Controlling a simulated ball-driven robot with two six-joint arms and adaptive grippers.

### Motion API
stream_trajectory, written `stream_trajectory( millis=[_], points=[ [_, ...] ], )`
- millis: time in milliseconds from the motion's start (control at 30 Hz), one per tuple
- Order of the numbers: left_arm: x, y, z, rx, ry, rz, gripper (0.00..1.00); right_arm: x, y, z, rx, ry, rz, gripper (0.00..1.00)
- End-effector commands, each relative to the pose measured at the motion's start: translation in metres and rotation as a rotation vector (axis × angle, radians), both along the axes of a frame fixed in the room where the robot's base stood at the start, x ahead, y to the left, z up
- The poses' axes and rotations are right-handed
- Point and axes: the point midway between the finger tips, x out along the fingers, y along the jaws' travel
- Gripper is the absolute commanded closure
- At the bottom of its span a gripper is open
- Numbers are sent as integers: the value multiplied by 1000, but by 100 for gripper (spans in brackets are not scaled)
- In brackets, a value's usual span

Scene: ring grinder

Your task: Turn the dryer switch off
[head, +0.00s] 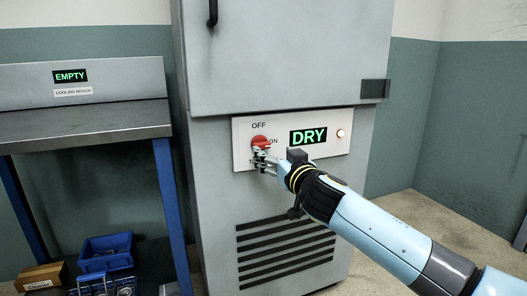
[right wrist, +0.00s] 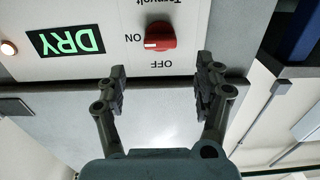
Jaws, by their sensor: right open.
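The dryer switch is a red rotary knob (head: 260,142) on the white panel of the grey dryer. OFF is printed above it and ON to its right. In the right wrist view, which is upside down, the knob (right wrist: 160,38) has a white mark on the side toward ON. My right gripper (head: 263,158) is in front of the knob's lower part in the head view. Its two fingers are open and empty in the right wrist view (right wrist: 161,73), with the knob just beyond the gap. No contact is visible. My left gripper is not in view.
The panel (head: 243,124) also holds a green DRY display (head: 308,136) and a lit lamp (head: 340,133). A vent grille (head: 285,255) is below. A cooling bench (head: 80,124) marked EMPTY stands at left, with a blue bin (head: 106,250) beneath.

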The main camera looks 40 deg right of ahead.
Motion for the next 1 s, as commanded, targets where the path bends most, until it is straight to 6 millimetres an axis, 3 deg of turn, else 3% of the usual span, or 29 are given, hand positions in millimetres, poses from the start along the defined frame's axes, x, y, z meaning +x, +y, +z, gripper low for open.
stream_trajectory(
  millis=[200, 400, 767, 1000],
  points=[
    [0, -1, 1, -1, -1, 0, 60, 44, -11, 1, 1, 0, -1, 31],
    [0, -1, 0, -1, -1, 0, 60, 71, -17, -1, 0, 1, 0, 31],
    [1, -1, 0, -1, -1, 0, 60, 78, -19, -1, 0, 3, 0, 31],
    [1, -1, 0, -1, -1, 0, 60, 78, -19, -1, 0, 3, 0, 58]
  ],
)
